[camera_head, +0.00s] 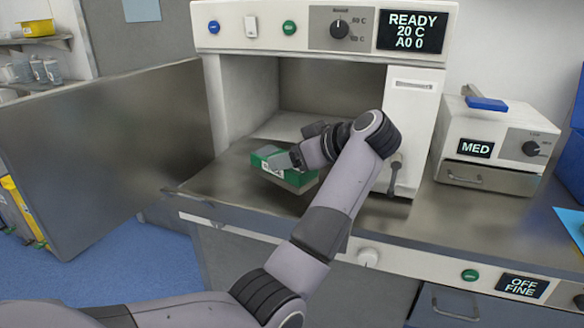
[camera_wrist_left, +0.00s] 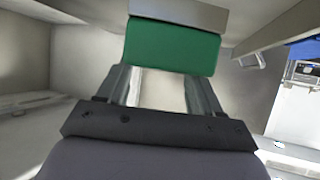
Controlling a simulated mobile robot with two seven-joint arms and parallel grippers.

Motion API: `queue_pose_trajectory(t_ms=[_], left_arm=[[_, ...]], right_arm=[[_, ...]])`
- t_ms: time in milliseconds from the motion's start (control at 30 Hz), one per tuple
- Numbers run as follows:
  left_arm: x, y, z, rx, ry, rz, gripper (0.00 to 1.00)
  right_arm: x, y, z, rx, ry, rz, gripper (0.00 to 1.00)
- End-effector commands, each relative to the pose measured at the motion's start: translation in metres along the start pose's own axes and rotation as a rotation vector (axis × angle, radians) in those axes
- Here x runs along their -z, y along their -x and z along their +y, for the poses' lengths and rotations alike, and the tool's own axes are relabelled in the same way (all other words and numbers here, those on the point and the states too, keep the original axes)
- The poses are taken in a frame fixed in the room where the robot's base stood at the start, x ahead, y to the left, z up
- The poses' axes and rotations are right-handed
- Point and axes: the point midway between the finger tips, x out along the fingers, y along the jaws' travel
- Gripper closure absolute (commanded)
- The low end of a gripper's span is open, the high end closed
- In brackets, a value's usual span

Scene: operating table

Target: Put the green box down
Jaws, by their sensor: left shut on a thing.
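My left gripper (camera_head: 285,160) is shut on the green box. In the left wrist view the green box (camera_wrist_left: 172,47) lies across the ends of the two fingers (camera_wrist_left: 155,88). I cannot tell whether the box touches the metal surface (camera_head: 225,185) below it. My right gripper is not in view.
The chamber's large grey door (camera_head: 100,150) stands open at the left. A small white machine marked MED (camera_head: 495,140) with a blue item (camera_head: 486,103) on top stands at the right. The metal counter (camera_head: 450,215) is bare in front of it.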

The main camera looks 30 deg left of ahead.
Motion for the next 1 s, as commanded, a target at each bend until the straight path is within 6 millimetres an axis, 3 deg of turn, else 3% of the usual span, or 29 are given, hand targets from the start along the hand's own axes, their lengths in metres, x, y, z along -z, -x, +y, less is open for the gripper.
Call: queue_pose_trajectory(t_ms=[200, 533, 567, 600, 633, 1000], left_arm=[[-0.024, -0.014, 0.0, -0.001, 0.0, 0.003, 0.83], [-0.026, -0.014, 0.0, -0.001, 0.0, 0.002, 0.83], [-0.028, -0.015, 0.0, 0.0, -0.001, 0.0, 0.28], [-0.027, -0.015, 0.0, 0.0, -0.001, 0.0, 0.15], [-0.027, -0.015, 0.0, 0.0, -0.001, 0.0, 0.09], [-0.026, -0.014, 0.0, 0.0, 0.001, 0.001, 0.09]], right_arm=[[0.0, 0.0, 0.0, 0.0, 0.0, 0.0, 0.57], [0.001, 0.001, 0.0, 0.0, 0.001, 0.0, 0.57], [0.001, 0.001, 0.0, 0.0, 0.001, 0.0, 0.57], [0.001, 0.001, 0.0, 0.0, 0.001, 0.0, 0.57], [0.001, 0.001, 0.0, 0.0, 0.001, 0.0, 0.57], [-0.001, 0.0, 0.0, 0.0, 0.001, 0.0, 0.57]])
